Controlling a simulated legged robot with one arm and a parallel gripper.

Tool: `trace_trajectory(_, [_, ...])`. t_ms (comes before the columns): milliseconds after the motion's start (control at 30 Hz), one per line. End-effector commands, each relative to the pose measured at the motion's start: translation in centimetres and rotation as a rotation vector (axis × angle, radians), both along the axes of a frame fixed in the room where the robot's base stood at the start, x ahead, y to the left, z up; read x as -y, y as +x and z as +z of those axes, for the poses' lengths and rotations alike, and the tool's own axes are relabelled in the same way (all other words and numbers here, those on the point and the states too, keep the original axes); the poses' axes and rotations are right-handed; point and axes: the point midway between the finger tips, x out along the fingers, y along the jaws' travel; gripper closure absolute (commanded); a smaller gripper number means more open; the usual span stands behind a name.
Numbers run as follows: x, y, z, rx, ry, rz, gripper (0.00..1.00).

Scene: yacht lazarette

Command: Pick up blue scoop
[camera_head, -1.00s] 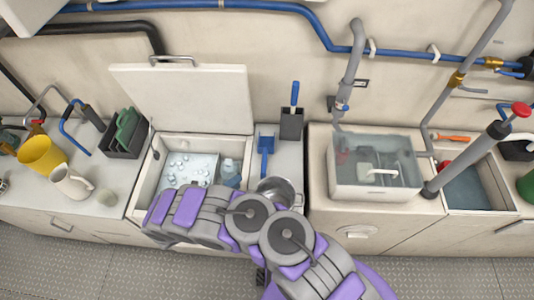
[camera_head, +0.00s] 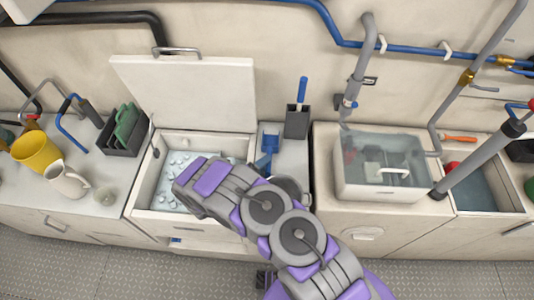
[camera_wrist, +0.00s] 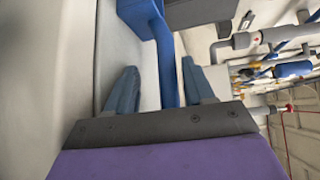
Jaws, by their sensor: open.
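The blue scoop (camera_head: 269,142) lies on the narrow counter strip right of the open icebox, its head toward the wall. My arm hides its lower end in the head view. In the wrist view the scoop (camera_wrist: 166,60) shows its head at the top and its handle running down between my fingers. My gripper (camera_wrist: 160,84) is open, with one finger on each side of the handle and a visible gap on both sides. The gripper's fingertips are hidden in the head view.
The open icebox (camera_head: 143,186) with ice and its raised lid (camera_head: 190,92) are at left. A dark holder (camera_head: 297,123) with a blue-handled tool stands behind the scoop. A metal pot (camera_head: 291,187) is partly hidden by my arm. A clear-lidded box (camera_head: 372,192) is at right.

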Motion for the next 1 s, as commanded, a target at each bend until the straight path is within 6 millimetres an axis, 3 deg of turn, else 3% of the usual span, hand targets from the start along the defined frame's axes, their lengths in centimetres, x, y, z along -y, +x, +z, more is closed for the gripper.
trace_trajectory(133, [1.53,1.08,-0.22,-0.001,0.005,-0.005,0.47])
trace_trajectory(400, [1.29,1.28,-0.18,0.001,0.001,-0.002,0.47])
trace_trajectory(900, [1.37,1.28,-0.24,-0.001,0.004,-0.002,0.95])
trace_trajectory(1000, [1.43,1.28,-0.28,-0.001,0.005,-0.003,1.00])
